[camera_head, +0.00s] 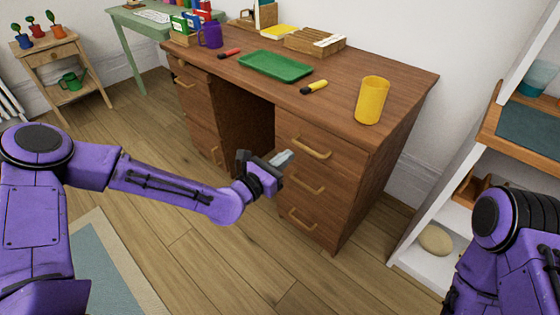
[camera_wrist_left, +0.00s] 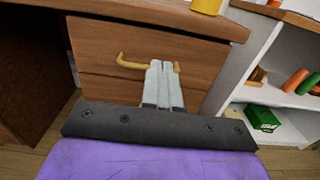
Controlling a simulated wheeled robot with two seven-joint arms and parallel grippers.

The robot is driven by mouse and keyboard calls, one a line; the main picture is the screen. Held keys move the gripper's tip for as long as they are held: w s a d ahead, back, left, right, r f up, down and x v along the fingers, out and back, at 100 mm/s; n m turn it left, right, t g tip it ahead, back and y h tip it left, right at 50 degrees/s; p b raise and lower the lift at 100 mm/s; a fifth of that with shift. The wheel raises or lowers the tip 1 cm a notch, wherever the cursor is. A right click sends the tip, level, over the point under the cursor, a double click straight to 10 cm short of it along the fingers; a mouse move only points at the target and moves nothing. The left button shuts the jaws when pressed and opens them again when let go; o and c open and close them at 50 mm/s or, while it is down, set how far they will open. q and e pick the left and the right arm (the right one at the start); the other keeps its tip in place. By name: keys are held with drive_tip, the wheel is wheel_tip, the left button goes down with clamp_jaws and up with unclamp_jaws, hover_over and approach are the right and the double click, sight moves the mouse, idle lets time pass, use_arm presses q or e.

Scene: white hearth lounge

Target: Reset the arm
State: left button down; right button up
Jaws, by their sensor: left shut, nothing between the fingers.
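My left gripper (camera_head: 283,158) is shut and empty in the head view. It is held in front of the wooden desk's drawers, below the desktop. In the left wrist view its two pale fingers (camera_wrist_left: 163,82) lie together, in front of a yellow drawer handle (camera_wrist_left: 134,63) that they partly cover. I cannot tell whether they touch it. My left arm reaches in from the left, bent at the elbow. My right arm (camera_head: 510,220) shows only as a purple and black part at the right edge. My right gripper is not in view.
The desk (camera_head: 340,70) bears a green tray (camera_head: 275,66), a yellow cup (camera_head: 371,100), markers and a purple mug (camera_head: 210,35). A white shelf (camera_head: 420,240) stands at the right. A small plant table (camera_head: 60,55) is at the back left. Open floor lies before the desk.

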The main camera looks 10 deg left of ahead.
use_arm(q)
drive_tip(key=s+a+f+m+g+y, duration=0.3)
drive_tip(key=s+f+m, duration=0.3)
drive_tip(key=s+f, duration=0.25)
drive_tip(key=s+a+f+m+g+y, duration=0.2)
drive_tip(key=s+a+f+m+g, duration=0.15)
drive_tip(key=s+f+m, duration=0.45)
drive_tip(key=s+a+f+m+g+y, duration=0.25)
drive_tip(key=s+f+m, duration=0.25)
drive_tip(key=s+f, duration=0.3)
drive_tip(key=s+a+f+m+g+y, duration=0.4)
drive_tip(key=s+a+m, duration=0.1)
drive_tip(key=s+a, duration=0.55)
wheel_tip(320, 180, up, 16)
drive_tip(key=d+p, duration=0.1)
drive_tip(key=p, duration=1.4)
drive_tip(key=shift+w+p, duration=0.15)
drive_tip(key=shift+p, duration=0.15)
